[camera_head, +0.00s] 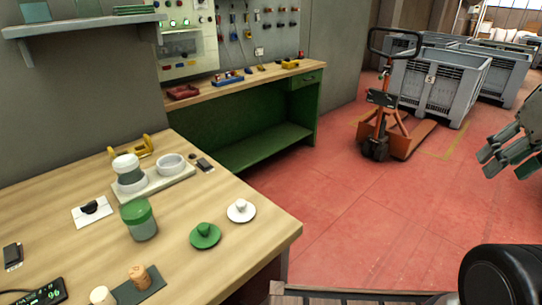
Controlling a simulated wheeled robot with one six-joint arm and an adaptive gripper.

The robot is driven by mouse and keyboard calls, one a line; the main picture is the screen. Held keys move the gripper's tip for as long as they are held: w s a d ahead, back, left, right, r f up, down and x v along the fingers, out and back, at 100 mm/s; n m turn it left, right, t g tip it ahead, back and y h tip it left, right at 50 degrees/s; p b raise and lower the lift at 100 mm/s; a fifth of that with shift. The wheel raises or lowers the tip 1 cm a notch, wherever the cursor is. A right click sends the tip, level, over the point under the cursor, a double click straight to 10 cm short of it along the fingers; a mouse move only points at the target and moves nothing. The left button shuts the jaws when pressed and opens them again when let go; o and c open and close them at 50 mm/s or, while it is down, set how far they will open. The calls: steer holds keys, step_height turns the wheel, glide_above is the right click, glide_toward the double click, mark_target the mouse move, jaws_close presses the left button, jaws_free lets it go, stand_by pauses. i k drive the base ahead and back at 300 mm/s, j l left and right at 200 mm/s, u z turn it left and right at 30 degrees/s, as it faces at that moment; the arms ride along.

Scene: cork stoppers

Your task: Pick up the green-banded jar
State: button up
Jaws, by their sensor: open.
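My gripper (503,160) is at the right edge of the view, partly cut off, over the red floor. It is open and empty, far to the right of both jars and apart from the table.
A white bowl (171,163) sits beside the banded jar. Green (205,236) and white (240,210) knobbed discs lie nearer the table edge. Corks (139,277) stand at the front. A pallet truck (391,135) and grey crates (438,82) stand behind; the floor between is clear.

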mark_target(140, 219)
steer(key=u, duration=1.7)
steer(key=i+l, duration=0.1)
steer(key=l, duration=0.55)
steer(key=i+z, duration=0.05)
